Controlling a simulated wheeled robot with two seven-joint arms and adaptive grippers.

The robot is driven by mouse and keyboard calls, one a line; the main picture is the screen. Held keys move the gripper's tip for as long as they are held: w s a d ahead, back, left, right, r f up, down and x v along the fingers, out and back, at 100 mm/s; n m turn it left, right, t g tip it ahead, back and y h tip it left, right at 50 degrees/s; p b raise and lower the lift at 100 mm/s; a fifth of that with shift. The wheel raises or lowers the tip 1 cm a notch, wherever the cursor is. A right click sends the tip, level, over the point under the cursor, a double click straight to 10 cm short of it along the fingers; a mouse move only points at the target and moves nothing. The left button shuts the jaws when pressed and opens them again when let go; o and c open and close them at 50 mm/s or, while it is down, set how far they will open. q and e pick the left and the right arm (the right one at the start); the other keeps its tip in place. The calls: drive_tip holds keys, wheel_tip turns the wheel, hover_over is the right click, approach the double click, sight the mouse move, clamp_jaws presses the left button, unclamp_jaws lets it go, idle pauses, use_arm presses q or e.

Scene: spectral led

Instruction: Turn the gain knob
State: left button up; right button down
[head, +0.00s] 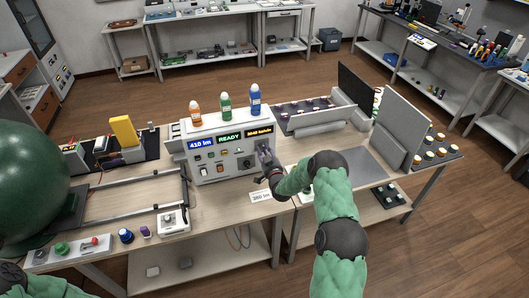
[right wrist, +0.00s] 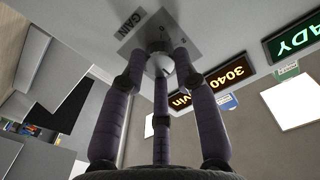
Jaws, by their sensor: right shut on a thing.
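The gain knob (right wrist: 160,62) is a light round knob on a grey plate marked GAIN (right wrist: 131,24) in the right wrist view. My right gripper (right wrist: 161,68) has its dark jointed fingers closed around the knob. In the head view the right gripper (head: 267,160) is at the right end of the front of the grey instrument box (head: 222,171), and it hides the knob there. The box has lit displays reading 410 lm (head: 201,144), READY (head: 229,138) and an amber one (head: 259,132). My left gripper is not in view.
Orange (head: 195,114), green (head: 226,107) and blue (head: 255,100) bottles stand on the box. A small white device (head: 172,221) and a strip with coloured controls (head: 68,248) are to the left. Upright dark and grey panels (head: 401,122) stand at right.

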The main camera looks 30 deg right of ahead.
drive_tip(key=n+b, duration=0.3)
drive_tip(key=b, duration=0.1)
drive_tip(key=shift+w+r+n, duration=0.1)
drive_tip(key=shift+n, duration=0.3)
drive_tip(key=shift+r+n+b, duration=0.15)
drive_tip(key=shift+n+b, duration=1.65)
drive_tip(key=shift+b, duration=0.05)
drive_tip(key=shift+r, duration=0.1)
drive_tip(key=c, duration=1)
unclamp_jaws()
drive_tip(key=shift+o, duration=0.3)
drive_tip(key=shift+a, duration=0.1)
drive_tip(key=shift+f, duration=0.25)
drive_tip(key=shift+s, duration=0.55)
drive_tip(key=v, duration=1.1)
